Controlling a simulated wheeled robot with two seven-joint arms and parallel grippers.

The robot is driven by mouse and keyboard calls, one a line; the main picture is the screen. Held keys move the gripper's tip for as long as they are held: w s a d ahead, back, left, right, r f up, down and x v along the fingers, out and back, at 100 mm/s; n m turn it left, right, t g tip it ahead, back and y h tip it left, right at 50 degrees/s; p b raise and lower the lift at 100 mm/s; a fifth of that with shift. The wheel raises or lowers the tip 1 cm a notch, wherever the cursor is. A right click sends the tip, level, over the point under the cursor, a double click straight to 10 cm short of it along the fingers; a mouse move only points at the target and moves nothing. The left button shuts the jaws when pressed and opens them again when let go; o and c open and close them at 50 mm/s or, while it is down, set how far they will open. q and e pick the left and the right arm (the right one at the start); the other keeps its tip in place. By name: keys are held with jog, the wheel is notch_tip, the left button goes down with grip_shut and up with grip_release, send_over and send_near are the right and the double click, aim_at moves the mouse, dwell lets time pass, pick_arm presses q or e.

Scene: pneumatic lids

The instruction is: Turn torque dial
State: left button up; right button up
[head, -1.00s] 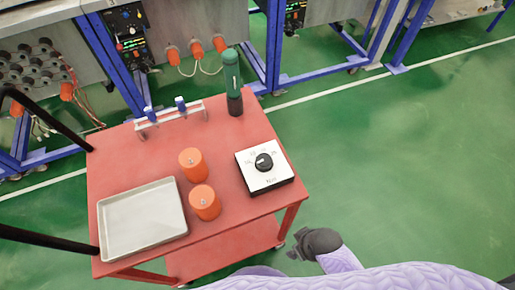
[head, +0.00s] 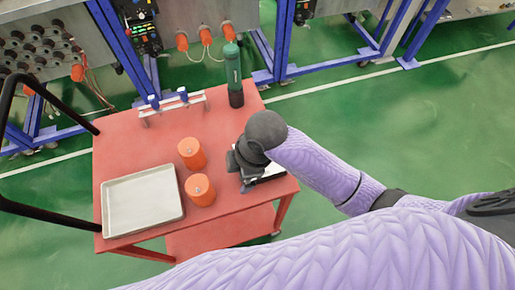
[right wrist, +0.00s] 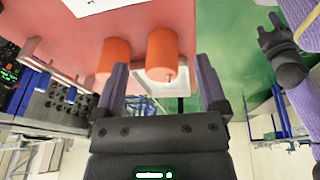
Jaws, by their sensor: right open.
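The torque dial box (head: 271,173) sits at the right side of the red cart top. Only a white strip and dark edge of it show; my right gripper (head: 238,166) and forearm cover its knob in the head view. In the right wrist view a part of a white plate (right wrist: 92,5), likely the dial's face, shows at the top edge, and its knob is out of view. My right gripper (right wrist: 160,66) is open, with nothing between its fingers. Another dark gripper with a purple sleeve, likely my left (right wrist: 275,40), shows at right; its jaws are unclear.
Two orange cylinders (head: 191,153) (head: 200,190) stand just left of my right gripper. A metal tray (head: 142,231) lies at front left. A green tool (head: 233,75) stands upright at the back, beside a rack with blue parts (head: 172,105). Green floor (head: 400,130) is clear at right.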

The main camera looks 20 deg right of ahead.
jog(key=w+d+r+n+g+h, duration=0.1)
jog(key=w+d+r+n+h, duration=0.15)
jog(key=w+d+n, duration=0.4)
jog(key=f+b, duration=0.1)
jog(key=f, duration=0.2)
jog(key=f+b, duration=0.1)
jog(key=f, duration=0.3)
jog(key=w+f+b, duration=0.1)
jog(key=f, duration=0.2)
jog(key=shift+a+f+b, duration=0.35)
jog(key=shift+b, duration=0.05)
pick_arm(q)
jog(key=f, duration=0.3)
jog(key=shift+s+a+f, duration=0.2)
jog(key=shift+a+f, duration=0.1)
jog(key=shift+a, duration=0.1)
pick_arm(e)
jog(key=shift+m, duration=0.25)
grip_shut()
